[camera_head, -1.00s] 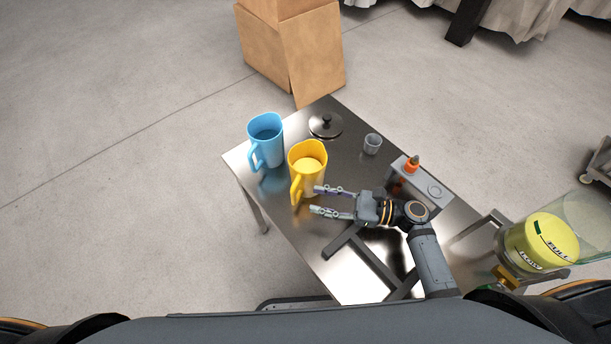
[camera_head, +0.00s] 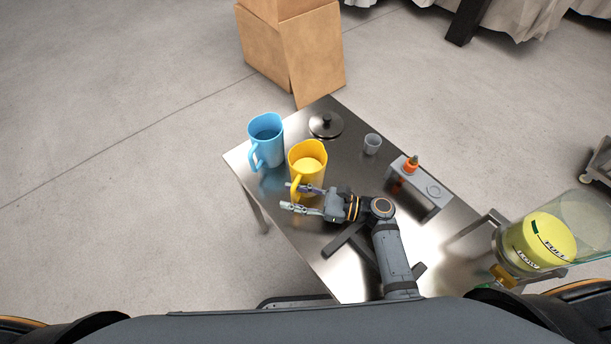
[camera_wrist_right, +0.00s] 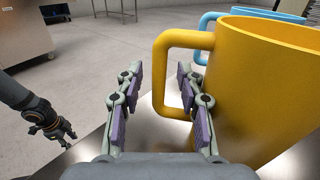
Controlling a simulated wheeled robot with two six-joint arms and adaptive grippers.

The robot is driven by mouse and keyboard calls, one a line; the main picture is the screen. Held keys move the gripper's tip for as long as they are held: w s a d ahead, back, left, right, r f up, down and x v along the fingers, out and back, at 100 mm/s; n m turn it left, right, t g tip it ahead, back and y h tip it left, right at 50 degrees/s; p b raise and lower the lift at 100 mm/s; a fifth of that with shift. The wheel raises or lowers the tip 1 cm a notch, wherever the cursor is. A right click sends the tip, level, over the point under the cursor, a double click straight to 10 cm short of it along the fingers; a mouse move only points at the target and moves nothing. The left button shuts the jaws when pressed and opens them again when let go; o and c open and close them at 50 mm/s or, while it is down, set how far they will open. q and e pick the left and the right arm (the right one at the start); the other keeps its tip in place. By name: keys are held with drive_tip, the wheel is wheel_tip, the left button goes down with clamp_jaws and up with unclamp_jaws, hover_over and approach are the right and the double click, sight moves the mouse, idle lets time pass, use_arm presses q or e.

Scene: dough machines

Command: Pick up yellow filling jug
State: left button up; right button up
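The yellow filling jug (camera_head: 310,158) stands upright on the metal table, with yellow filling inside. Its handle faces the robot. My right gripper (camera_head: 286,197) is at the handle side of the jug, its fingers apart. In the right wrist view, the jug (camera_wrist_right: 262,85) fills the right side. The upright bar of its handle shows between the two open fingers (camera_wrist_right: 160,88), and the right finger overlaps the handle opening. Contact cannot be told. My left gripper (camera_wrist_right: 66,138) shows small at the left of the wrist view, its fingers seemingly apart and empty.
A blue jug (camera_head: 266,142) stands just left of the yellow one. A dark lid (camera_head: 326,125), a small grey cup (camera_head: 372,143) and a grey device with an orange-capped part (camera_head: 420,188) are on the table (camera_head: 345,165). A cardboard box (camera_head: 290,55) stands behind.

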sight(293, 189)
clamp_jaws()
idle(0.3)
drive_tip(key=shift+r, duration=0.15)
drive_tip(key=shift+r, duration=0.2)
wheel_tip(293, 189, up, 2)
drive_tip(key=shift+r, duration=0.2)
drive_tip(key=w+d+r, duration=0.1)
drive_tip(key=w+r, duration=0.1)
drive_tip(key=r, duration=0.1)
drive_tip(key=w+d+r, duration=0.1)
drive_tip(key=r, duration=0.1)
drive_tip(key=shift+w+d+r+p, duration=0.2)
drive_tip(key=shift+w+d+p, duration=0.05)
drive_tip(key=shift+d+p, duration=0.1)
drive_tip(key=w+d+r+b, duration=0.1)
drive_tip(key=w+d+r, duration=0.3)
drive_tip(key=w+d, duration=0.2)
drive_tip(key=shift+w+r, duration=0.35)
drive_tip(key=shift+w, duration=0.4)
